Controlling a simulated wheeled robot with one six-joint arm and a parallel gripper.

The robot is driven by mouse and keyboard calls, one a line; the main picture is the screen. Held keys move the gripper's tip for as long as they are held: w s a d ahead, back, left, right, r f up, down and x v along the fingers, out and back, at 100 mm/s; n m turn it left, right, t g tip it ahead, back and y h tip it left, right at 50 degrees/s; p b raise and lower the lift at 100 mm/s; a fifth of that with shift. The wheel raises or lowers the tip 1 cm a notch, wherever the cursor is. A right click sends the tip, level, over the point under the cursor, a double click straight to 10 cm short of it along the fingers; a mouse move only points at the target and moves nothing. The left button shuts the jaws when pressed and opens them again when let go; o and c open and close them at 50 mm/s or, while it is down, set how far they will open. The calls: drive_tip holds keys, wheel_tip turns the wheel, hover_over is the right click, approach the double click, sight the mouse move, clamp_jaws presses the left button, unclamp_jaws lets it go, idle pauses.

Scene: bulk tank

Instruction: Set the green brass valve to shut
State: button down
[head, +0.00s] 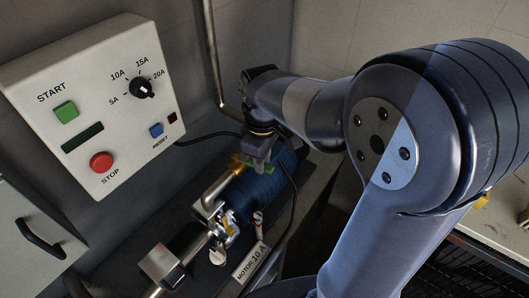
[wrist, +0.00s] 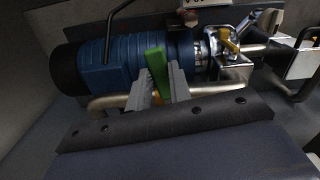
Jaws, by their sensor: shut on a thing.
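The green lever of the brass valve (wrist: 156,65) stands between the jaws of my gripper (wrist: 158,88) in the wrist view. My gripper is shut on this lever. In the wrist view the lever points up the picture, leaning slightly left, and looks crosswise to the pale pipe (wrist: 104,101) behind the jaws. In the head view my gripper (head: 248,160) comes down over the valve, and a bit of green (head: 236,160) shows at the jaws. The jaws hide most of the valve body, so its exact setting cannot be read.
A blue motor (head: 252,204) lies right beside the valve. A metal clamp with a yellow part (head: 228,222) and a label reading MOTOR 10 A (head: 250,263) are nearer. A control box (head: 95,100) with buttons and a dial is on the left wall. A black cable (head: 292,205) runs beside the motor.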

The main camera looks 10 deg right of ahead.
drive_tip(key=shift+s+a+m, duration=0.35)
drive_tip(key=shift+s+m, duration=0.05)
drive_tip(key=shift+m, duration=0.4)
drive_tip(key=c, duration=1.3)
unclamp_jaws()
wheel_tip(320, 180, up, 11)
drive_tip(key=shift+f, duration=0.1)
